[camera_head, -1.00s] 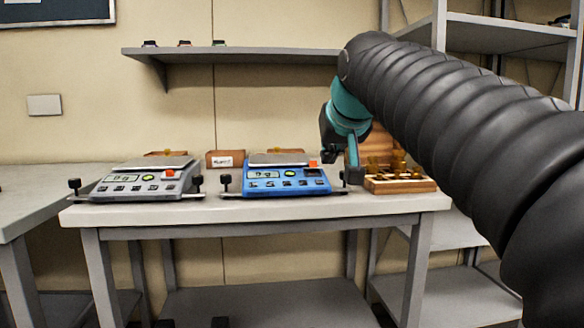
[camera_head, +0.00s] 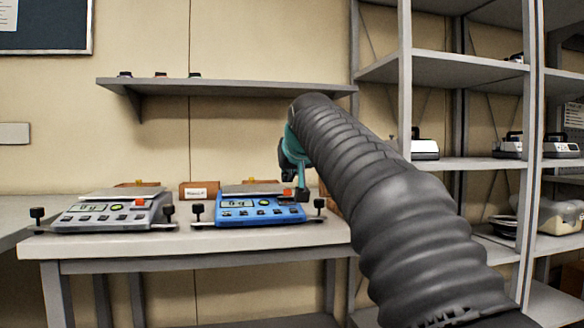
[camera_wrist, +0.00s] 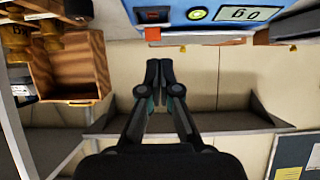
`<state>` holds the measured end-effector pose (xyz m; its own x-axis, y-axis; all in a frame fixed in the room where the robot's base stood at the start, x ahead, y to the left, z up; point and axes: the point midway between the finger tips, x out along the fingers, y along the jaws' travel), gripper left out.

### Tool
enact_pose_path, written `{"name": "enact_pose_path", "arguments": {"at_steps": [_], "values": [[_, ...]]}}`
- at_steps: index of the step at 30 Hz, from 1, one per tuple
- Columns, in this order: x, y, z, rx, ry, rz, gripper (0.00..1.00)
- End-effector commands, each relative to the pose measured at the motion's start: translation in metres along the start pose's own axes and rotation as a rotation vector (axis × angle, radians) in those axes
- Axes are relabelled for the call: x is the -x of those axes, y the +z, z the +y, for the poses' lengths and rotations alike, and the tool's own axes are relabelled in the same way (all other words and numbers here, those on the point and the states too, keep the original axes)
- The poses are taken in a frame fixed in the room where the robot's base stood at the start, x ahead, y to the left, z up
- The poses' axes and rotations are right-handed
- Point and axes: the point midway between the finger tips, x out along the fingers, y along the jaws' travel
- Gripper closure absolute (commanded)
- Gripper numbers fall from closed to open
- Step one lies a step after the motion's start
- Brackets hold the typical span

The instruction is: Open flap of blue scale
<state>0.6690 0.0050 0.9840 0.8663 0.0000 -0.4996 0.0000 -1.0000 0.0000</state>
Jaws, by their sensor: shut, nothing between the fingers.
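The blue scale (camera_head: 236,212) stands on the table, with a display, a row of buttons and a flat weighing plate (camera_head: 253,189). An orange block (camera_head: 287,192) is at its right back corner. The scale's front panel shows upside down at the top of the wrist view (camera_wrist: 178,15), with a dark recess holding a red part (camera_wrist: 153,15) beside the yellow-green round button. I cannot clearly make out the flap. My gripper (camera_head: 302,191) is at the right end of the blue scale. In the wrist view its fingers (camera_wrist: 160,65) are together and empty; I cannot tell whether they touch the scale.
A grey scale (camera_head: 108,212) stands to the left on the same table (camera_head: 190,242). A small labelled box (camera_head: 199,191) is behind, between the scales. A wooden box (camera_wrist: 75,70) is near my gripper. A wall shelf (camera_head: 225,88) hangs above, and shelving racks stand right.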

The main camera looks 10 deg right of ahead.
Motion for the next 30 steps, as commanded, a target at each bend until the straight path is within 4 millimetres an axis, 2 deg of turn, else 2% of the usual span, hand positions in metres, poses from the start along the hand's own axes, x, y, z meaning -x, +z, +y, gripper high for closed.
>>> {"name": "enact_pose_path", "arguments": {"at_steps": [3,9,30], "values": [[-0.020,0.001,0.000,0.000,0.000,-0.002,1.00],[-0.038,0.001,0.000,0.000,0.000,0.000,1.00],[-0.041,0.000,0.000,0.000,0.000,-0.001,1.00]]}}
